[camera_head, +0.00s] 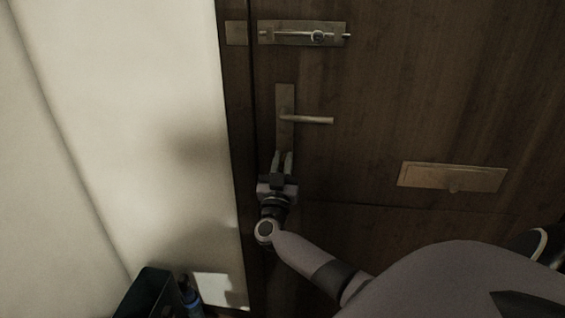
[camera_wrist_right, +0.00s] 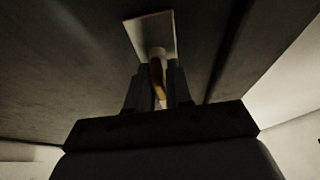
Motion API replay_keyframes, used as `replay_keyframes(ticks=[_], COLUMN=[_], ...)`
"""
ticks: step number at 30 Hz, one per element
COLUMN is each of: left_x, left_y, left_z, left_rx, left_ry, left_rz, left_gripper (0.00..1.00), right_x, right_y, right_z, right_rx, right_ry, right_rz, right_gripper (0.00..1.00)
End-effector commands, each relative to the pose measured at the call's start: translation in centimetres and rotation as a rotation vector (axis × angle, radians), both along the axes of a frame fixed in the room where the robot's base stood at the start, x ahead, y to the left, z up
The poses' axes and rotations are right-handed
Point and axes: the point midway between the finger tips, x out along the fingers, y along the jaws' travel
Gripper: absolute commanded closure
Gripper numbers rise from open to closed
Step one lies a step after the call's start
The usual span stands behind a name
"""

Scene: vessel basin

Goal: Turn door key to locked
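The door handle (camera_head: 306,119) is a metal lever pointing right from a tall narrow plate (camera_head: 284,98) on the dark wooden door. My right gripper (camera_head: 282,160) is at the lower end of this plate, below the lever. In the right wrist view the plate (camera_wrist_right: 148,30) carries a short round lock piece (camera_wrist_right: 157,52). A brass-coloured key (camera_wrist_right: 157,78) sticks out from it, between the two fingers of my right gripper (camera_wrist_right: 160,90). I cannot tell whether the fingers touch the key. In the head view the fingers hide the key. My left gripper is not in view.
A sliding bolt (camera_head: 303,34) is above the handle, and a metal letter flap (camera_head: 452,177) is to the right. A pale wall (camera_head: 110,120) is left of the door. A dark container (camera_head: 147,292) and a blue bottle (camera_head: 189,297) stand at the lower left.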

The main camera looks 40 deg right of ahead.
Motion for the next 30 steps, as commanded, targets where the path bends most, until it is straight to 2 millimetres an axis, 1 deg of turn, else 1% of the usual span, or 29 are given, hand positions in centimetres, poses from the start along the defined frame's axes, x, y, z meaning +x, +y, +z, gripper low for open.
replay_keyframes(ticks=[8, 14, 30], left_x=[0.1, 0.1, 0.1], left_y=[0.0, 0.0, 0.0], left_z=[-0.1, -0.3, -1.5], left_rx=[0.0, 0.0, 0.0], left_ry=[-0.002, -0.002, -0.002], left_rz=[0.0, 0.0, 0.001], left_gripper=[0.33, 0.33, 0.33], right_x=[0.0, 0.0, -0.1], right_y=[0.0, 0.1, 0.1], right_z=[-0.1, -0.2, -0.4], right_rx=[0.02, 0.084, 0.391], right_ry=[-0.022, -0.097, -0.479], right_rz=[-0.003, -0.002, -0.002], right_gripper=[1.0, 1.0, 1.0])
